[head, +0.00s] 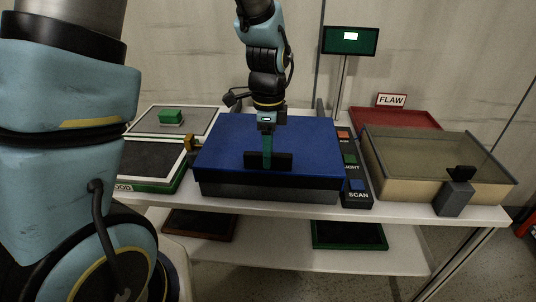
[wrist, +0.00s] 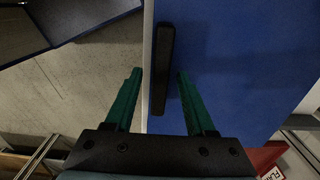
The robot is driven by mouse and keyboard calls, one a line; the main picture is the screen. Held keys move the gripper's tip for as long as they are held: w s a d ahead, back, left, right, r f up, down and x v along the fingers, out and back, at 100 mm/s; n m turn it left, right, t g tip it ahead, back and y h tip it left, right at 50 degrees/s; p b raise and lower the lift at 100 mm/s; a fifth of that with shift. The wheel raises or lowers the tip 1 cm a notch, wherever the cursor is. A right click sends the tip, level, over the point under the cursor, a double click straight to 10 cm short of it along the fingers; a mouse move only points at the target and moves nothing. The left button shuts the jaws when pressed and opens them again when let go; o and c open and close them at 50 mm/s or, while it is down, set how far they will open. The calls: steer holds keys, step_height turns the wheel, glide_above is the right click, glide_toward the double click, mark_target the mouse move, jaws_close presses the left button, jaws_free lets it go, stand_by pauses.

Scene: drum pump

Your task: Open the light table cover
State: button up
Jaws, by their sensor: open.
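The light table cover (head: 225,145) is a flat blue lid, shut down on a dark box (head: 270,192) in the middle of the table. A black bar handle (head: 284,163) sits at its front edge. The wrist view also shows the blue cover (wrist: 235,50) and the handle (wrist: 162,60). My gripper (head: 267,160) points down over the handle with its green fingers open and empty. In the wrist view my gripper (wrist: 158,75) has one finger on each side of the handle's line, with gaps on both sides. I cannot tell how far above the handle the fingertips are.
Right of the box are a button panel (head: 355,175), a clear-lidded case (head: 435,155) with a dark clasp, and a red FLAW tray (head: 400,116). Left is a green-edged GOOD tray (head: 150,165), with a green block (head: 171,116) behind. A screen (head: 350,41) stands at the back.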

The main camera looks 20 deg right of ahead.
steer(key=shift+f, duration=1.05)
jaws_close()
stand_by(0.7)
